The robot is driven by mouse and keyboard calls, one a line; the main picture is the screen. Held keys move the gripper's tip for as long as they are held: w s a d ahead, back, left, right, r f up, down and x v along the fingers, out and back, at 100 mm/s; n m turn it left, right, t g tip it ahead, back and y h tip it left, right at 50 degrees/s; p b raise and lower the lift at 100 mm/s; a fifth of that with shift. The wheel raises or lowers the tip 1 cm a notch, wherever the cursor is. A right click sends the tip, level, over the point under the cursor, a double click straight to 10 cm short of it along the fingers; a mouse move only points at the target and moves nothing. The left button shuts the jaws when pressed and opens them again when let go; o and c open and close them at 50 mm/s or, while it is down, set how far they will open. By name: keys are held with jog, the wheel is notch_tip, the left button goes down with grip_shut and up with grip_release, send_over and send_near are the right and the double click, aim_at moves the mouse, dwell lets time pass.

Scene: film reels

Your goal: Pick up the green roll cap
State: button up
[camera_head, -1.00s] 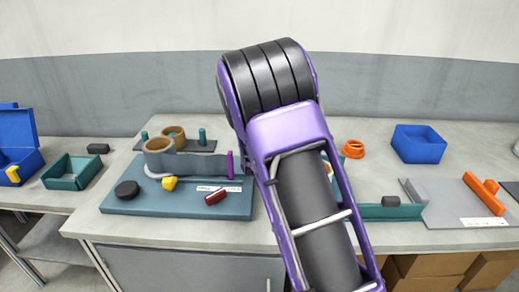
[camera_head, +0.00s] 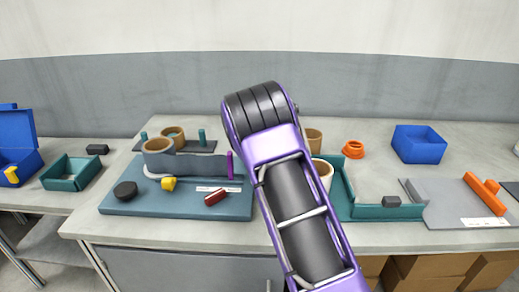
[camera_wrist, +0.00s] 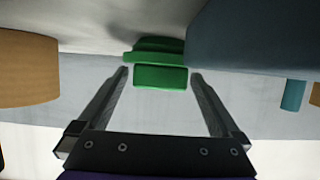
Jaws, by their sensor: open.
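The green roll cap (camera_wrist: 160,76) shows in the wrist view as a short green body with a wider green flange behind it. My gripper (camera_wrist: 159,75) is open, with one finger to each side of the cap's near part. I see a gap on both sides, so neither finger seems to touch it. How deep the cap lies between the fingertips is hard to tell. In the head view my arm hides both the cap and my gripper.
In the wrist view a tan roll (camera_wrist: 28,68) is at left and a large blue-grey surface (camera_wrist: 255,40) at right. In the head view tan rolls (camera_head: 325,172) and a teal tray (camera_head: 372,212) stand right of my arm, a teal board (camera_head: 130,207) left.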

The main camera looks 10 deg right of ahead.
jog(key=c, duration=1.3)
